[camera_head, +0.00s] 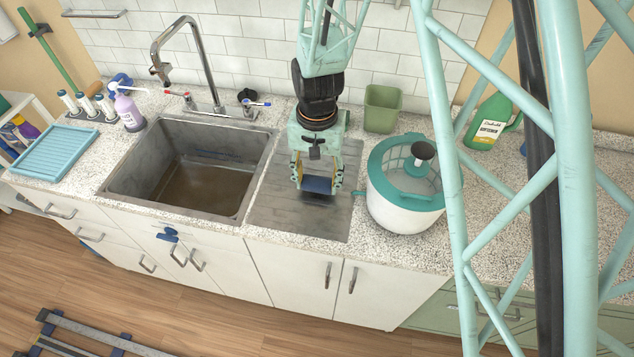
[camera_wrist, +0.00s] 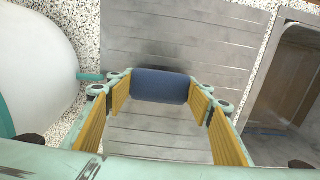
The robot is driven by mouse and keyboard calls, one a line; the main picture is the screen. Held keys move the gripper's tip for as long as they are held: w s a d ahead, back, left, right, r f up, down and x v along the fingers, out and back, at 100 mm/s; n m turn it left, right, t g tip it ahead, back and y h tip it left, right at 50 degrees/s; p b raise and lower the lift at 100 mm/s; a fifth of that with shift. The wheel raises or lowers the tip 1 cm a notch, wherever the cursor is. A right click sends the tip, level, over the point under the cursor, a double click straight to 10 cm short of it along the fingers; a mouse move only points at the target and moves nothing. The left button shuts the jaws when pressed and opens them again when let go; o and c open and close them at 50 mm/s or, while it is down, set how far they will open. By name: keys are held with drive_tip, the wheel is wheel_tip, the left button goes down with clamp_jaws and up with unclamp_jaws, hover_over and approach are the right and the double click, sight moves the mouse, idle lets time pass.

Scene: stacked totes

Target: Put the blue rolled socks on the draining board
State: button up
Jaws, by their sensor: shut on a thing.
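The blue rolled socks (camera_head: 318,185) are between the fingers of my gripper (camera_head: 317,172), over the draining board (camera_head: 275,208). In the wrist view, the socks (camera_wrist: 160,87) lie crosswise between the yellow-padded fingertips, with the grey grooved board (camera_wrist: 185,35) behind and below them. My gripper is shut on the socks. A dark shadow lies on the board close under them. I cannot tell whether the socks touch the board.
The sink basin (camera_head: 125,180) is just left of the board. A white and teal salad spinner (camera_head: 398,212) stands close on the right. A green pot (camera_head: 381,108) stands behind, near the tiled wall. The board's front part is clear.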

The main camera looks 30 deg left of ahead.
sight(317, 178)
drive_tip(key=shift+f, duration=0.35)
drive_tip(key=shift+f, duration=0.15)
drive_tip(key=o, duration=0.9)
drive_tip(key=shift+r, duration=0.25)
drive_tip(key=shift+r, duration=5.95)
